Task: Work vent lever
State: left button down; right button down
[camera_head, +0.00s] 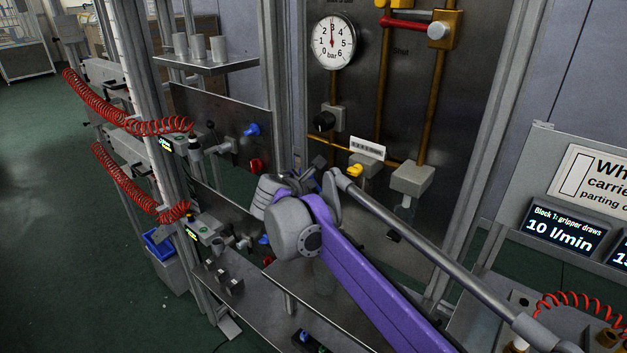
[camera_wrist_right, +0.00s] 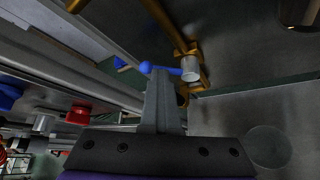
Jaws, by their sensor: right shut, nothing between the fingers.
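A blue lever handle (camera_wrist_right: 150,68) beside a pale round valve hub (camera_wrist_right: 190,68) shows on a brass pipe in the right wrist view. I cannot tell for certain that it is the vent lever. My right gripper (camera_wrist_right: 161,78) is shut and empty, with its fingertips overlapping the blue handle in that view; whether they touch it is unclear. In the head view the right gripper (camera_head: 312,180) is small and partly hidden by my purple arm, low in front of the steel panel (camera_head: 350,100). My left gripper is not in view.
A gauge (camera_head: 333,42) reads about 3 bar on the panel. A red lever (camera_head: 405,24) is above, and a yellow handle (camera_head: 355,170) and black knob (camera_head: 324,121) are near the arm. Red coiled hoses (camera_head: 110,108) hang left. Green floor is clear at far left.

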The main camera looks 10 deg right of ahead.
jog(key=n+g+p, duration=0.1)
jog(key=w+a+f+n+g+h+p, duration=0.1)
jog(key=n+g, duration=0.1)
jog(key=shift+w+f+h, duration=0.2)
jog(key=shift+h, duration=0.1)
jog(key=shift+s+d+f, duration=0.15)
jog(key=shift+s+d+f+b, duration=0.2)
jog(key=shift+s+d+b, duration=0.2)
jog(key=shift+s, duration=0.1)
jog(key=shift+a+r, duration=0.1)
